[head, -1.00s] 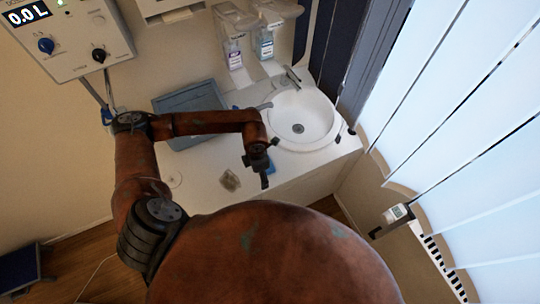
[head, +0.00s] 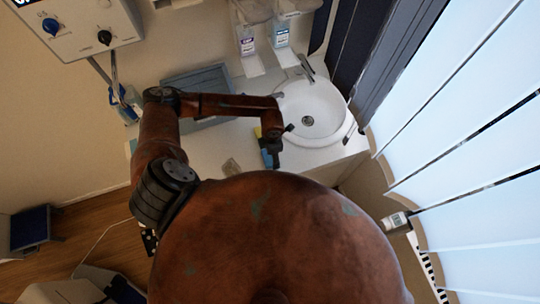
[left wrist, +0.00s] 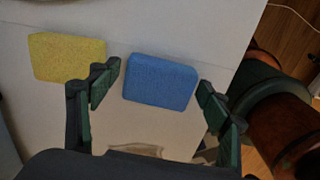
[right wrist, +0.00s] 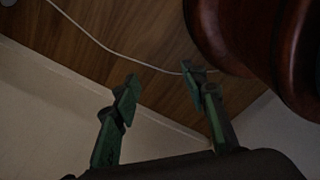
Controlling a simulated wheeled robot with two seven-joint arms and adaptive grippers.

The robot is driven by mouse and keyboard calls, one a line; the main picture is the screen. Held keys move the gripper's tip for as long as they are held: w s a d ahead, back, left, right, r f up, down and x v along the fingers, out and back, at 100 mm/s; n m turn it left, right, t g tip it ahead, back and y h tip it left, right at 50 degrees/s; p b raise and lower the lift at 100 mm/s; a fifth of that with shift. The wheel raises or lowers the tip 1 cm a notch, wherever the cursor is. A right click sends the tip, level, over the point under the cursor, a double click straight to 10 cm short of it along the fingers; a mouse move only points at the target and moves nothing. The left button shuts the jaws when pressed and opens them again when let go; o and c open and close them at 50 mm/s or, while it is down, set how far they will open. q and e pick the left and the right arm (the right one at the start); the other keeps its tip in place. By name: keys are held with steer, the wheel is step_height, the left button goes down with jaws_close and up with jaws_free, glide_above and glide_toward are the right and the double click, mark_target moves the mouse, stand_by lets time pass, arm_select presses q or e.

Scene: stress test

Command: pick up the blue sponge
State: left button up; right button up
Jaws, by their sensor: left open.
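The blue sponge (left wrist: 160,82) lies flat on the white counter (left wrist: 190,25) in the left wrist view, between and just beyond the fingertips of my open left gripper (left wrist: 158,77). Whether the fingers touch it I cannot tell. In the head view only a blue sliver of the sponge (head: 266,158) shows beside my left gripper (head: 275,160), which hides the rest. My right gripper (right wrist: 160,76) is open and empty, in front of a wall and wood floor.
A yellow sponge (left wrist: 67,56) lies left of the blue one, close to the left finger. In the head view a round sink (head: 312,110) is right of my left gripper, and a grey-blue tray (head: 195,82) is behind the arm.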

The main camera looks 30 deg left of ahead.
arm_select(q)
steer(key=shift+s+f, duration=0.1)
steer(key=shift+f, duration=0.25)
steer(key=c, duration=0.7)
arm_select(e)
steer(key=shift+w+a, duration=0.4)
steer(key=shift+a, duration=0.1)
steer(key=shift+w, duration=0.1)
